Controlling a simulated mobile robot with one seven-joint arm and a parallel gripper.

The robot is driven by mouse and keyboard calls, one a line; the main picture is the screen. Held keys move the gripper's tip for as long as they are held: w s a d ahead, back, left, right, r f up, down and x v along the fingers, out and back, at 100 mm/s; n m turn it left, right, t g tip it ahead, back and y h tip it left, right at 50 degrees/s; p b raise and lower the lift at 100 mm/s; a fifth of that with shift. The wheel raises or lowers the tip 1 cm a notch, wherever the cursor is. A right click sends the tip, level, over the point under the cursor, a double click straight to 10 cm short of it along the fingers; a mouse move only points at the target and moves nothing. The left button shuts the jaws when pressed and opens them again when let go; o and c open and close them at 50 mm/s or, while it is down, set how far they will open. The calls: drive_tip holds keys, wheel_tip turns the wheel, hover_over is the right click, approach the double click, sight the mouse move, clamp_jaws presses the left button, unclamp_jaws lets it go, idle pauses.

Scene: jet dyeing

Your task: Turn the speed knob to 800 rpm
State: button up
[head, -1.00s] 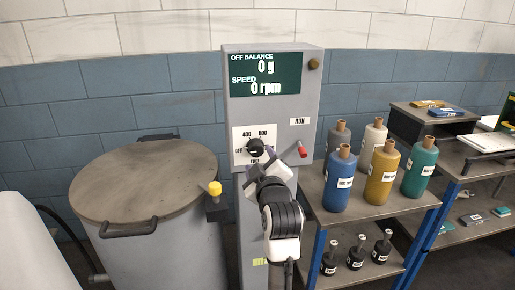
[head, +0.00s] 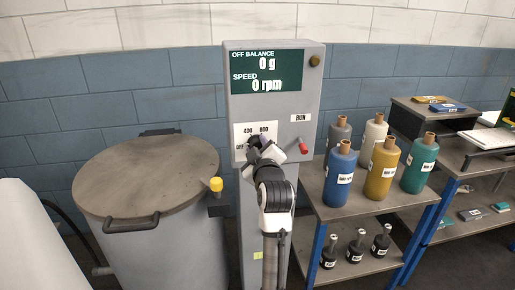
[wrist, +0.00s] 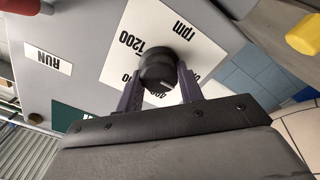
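The speed knob (wrist: 158,72) is a round black knob on a white dial plate (wrist: 150,35) of the grey control panel. In the wrist view the two fingers of my gripper (wrist: 160,70) stand on either side of the knob, very near its sides. I cannot tell whether they press on it. A pale mark shows on the knob's face, towards the 400 side; its exact reading is unclear. In the head view my gripper (head: 265,148) covers most of the knob. The display (head: 267,74) reads off balance 0 g and speed 0 rpm.
A red-tipped lever (head: 304,147) sits right of the dial, below the RUN label (head: 300,118). A yellow-topped button (head: 216,184) juts out left of the panel. A lidded drum (head: 146,180) stands left; a shelf with several bottles (head: 341,175) stands right.

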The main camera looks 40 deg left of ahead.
drive_tip(key=shift+c, duration=0.9)
drive_tip(key=shift+m, duration=0.3)
drive_tip(key=m+p, duration=0.1)
drive_tip(key=m, duration=0.3)
drive_tip(key=shift+d, duration=0.1)
drive_tip(key=m+p, duration=0.2)
drive_tip(key=m, duration=0.4)
drive_tip(key=shift+w+r+m, duration=0.1)
drive_tip(key=shift+m, duration=0.3)
drive_tip(key=m+p, duration=0.2)
drive_tip(key=m, duration=0.4)
drive_tip(key=m+p, duration=0.2)
drive_tip(key=m, duration=0.4)
drive_tip(key=shift+w+d, duration=0.1)
drive_tip(key=shift+f+m, duration=0.2)
drive_tip(key=shift+m, duration=0.1)
